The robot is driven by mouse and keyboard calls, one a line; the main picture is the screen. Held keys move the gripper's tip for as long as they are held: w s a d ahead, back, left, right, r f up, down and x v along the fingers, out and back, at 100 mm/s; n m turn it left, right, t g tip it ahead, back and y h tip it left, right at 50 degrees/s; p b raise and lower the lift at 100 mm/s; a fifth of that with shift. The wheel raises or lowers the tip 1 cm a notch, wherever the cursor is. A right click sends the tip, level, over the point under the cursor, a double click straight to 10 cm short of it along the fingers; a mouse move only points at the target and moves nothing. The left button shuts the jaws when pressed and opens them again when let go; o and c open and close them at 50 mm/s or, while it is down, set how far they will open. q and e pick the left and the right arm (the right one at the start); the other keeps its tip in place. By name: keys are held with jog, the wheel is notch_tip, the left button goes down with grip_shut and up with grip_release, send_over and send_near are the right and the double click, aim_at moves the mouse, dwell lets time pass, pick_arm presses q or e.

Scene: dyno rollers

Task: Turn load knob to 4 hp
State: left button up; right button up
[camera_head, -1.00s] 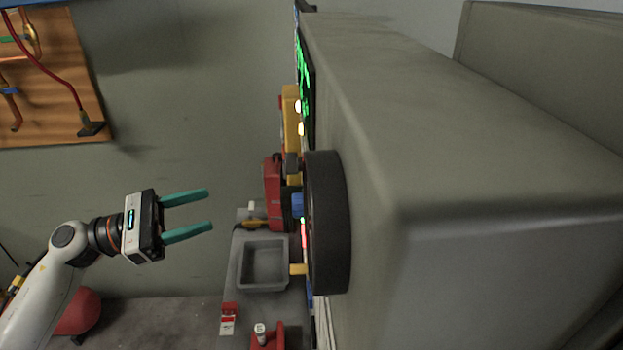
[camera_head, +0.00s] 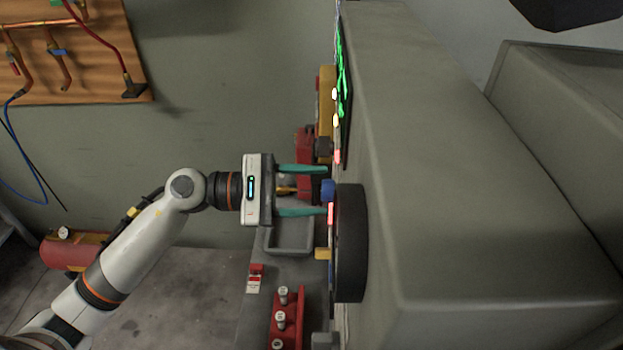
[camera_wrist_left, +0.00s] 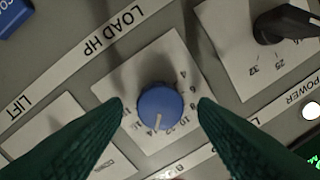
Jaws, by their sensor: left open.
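The blue load knob (camera_wrist_left: 160,107) sits on a white dial plate under the "LOAD HP" label in the left wrist view. Its white pointer line is toward the picture bottom, away from the 4 at the dial's upper right; the exact number it marks is unclear. My left gripper (camera_wrist_left: 160,102) is open, one green fingertip on each side of the knob with a visible gap to both. In the head view my left gripper (camera_head: 328,190) reaches the panel from the left, and the blue knob (camera_head: 328,189) shows between the fingertips. My right gripper is not in view.
A black knob (camera_wrist_left: 284,25) on its own dial is at the upper right, and a blue part (camera_wrist_left: 14,15) is at the upper left corner. A black wheel (camera_head: 350,243) stands beside the panel. The large grey cabinet (camera_head: 460,180) fills the right. A grey tray (camera_head: 291,246) lies below the gripper.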

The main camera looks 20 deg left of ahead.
pick_arm(q)
jog(key=shift+w+d, duration=0.1)
jog(key=shift+d, duration=0.15)
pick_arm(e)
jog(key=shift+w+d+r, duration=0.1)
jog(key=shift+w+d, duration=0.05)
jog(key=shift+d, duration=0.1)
pick_arm(q)
jog(key=c, duration=1)
jog(key=shift+o, duration=0.2)
